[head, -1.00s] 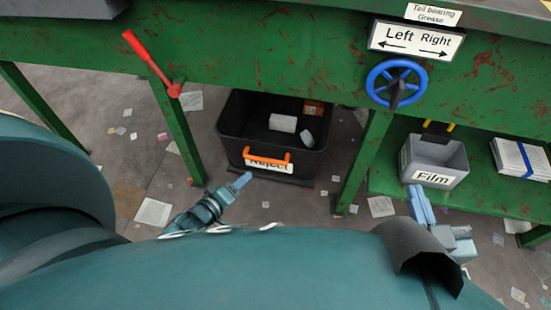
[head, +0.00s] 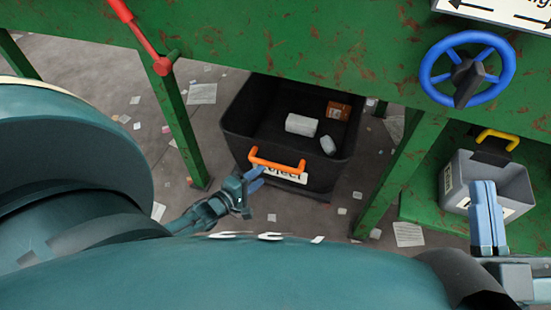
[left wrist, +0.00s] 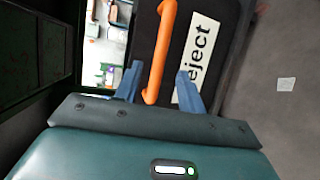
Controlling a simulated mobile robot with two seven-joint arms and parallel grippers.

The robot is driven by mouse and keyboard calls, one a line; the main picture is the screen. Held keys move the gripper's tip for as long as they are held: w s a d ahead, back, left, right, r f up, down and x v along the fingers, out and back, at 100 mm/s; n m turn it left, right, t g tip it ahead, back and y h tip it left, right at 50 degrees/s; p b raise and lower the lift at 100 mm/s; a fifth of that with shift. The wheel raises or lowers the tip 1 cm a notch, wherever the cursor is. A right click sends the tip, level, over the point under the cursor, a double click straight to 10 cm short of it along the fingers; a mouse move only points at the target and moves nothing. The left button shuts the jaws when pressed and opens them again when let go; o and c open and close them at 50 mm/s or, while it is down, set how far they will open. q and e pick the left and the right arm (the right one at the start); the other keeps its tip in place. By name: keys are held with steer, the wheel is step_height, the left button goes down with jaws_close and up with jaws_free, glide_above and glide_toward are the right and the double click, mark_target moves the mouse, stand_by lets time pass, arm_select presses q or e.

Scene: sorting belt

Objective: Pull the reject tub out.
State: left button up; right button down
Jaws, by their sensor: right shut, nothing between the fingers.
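The reject tub (head: 235,125) is a black bin on the floor under the green belt frame, with an orange handle (head: 277,162) and a "Reject" label (head: 285,176) on its front. It holds a white box, a small grey piece and an orange-brown box. My left gripper (head: 256,178) is at the left end of the handle. In the left wrist view my left gripper (left wrist: 160,85) is open, with one blue finger on each side of the orange handle (left wrist: 160,50); contact cannot be told. My right gripper (head: 487,212) is shut and empty, in front of the grey tub.
A grey tub (head: 515,183) with a yellow handle is on the lower green shelf at right. Green legs (head: 180,130) and (head: 392,170) flank the reject tub. A red lever (head: 140,35) and blue handwheel (head: 467,67) are on the frame above. Paper scraps lie on the floor.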

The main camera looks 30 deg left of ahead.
arm_select(q)
steer(key=shift+b+x, duration=1.6)
steer(key=shift+x, duration=2.5)
arm_select(e)
steer(key=shift+d+r+n+t+y, duration=0.2)
steer(key=shift+r+n+t+y, duration=0.1)
steer(key=shift+r+n+y, duration=2.1)
steer(key=shift+f, duration=0.1)
arm_select(q)
jaws_close()
steer(key=shift+s, duration=0.1)
